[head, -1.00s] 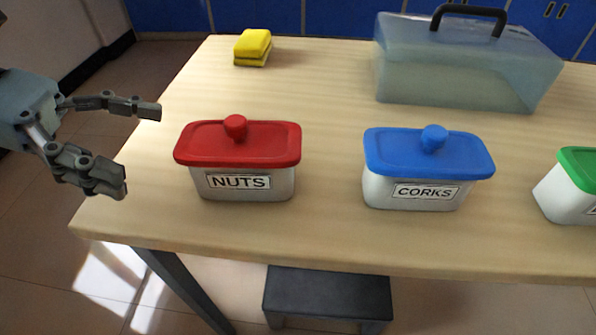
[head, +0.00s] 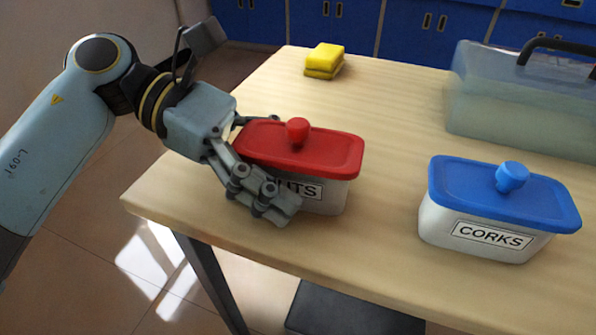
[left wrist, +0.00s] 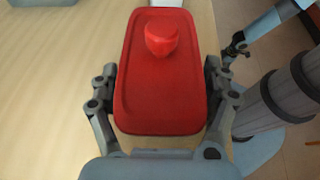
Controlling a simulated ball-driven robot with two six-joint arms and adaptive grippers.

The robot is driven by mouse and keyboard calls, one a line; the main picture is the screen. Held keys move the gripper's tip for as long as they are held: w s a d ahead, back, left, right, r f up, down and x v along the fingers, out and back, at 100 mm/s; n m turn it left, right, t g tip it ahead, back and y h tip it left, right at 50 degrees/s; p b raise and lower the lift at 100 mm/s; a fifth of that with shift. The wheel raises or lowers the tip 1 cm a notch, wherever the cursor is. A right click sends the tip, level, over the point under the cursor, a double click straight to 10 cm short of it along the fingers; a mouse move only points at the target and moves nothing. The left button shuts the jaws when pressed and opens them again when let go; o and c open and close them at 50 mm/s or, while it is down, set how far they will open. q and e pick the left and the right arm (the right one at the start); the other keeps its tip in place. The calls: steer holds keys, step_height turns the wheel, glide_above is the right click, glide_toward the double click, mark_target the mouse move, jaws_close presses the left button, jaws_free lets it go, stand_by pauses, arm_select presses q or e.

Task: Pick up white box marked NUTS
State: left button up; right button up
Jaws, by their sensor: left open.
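The white box marked NUTS (head: 330,195) stands upright on the table, with a red lid (head: 335,152) and a round red knob on top. My left gripper (head: 268,165) is open around the left end of the box. Its near finger lies in front of the box and covers part of the label; its far finger is mostly hidden behind the lid. In the left wrist view the red lid (left wrist: 160,95) lies between the two open fingers (left wrist: 162,95). I cannot tell whether the fingers touch the box.
A white box marked CORKS (head: 480,238) with a blue lid stands to the right, apart from the NUTS box. A yellow sponge (head: 324,60) lies at the back. A translucent toolbox (head: 530,110) stands at the back right. The wooden table (head: 395,130) is clear between them.

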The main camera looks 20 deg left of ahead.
arm_select(q)
steer(key=shift+d+f, duration=0.1)
steer(key=shift+d, duration=0.2)
steer(key=shift+c, duration=0.2)
jaws_close()
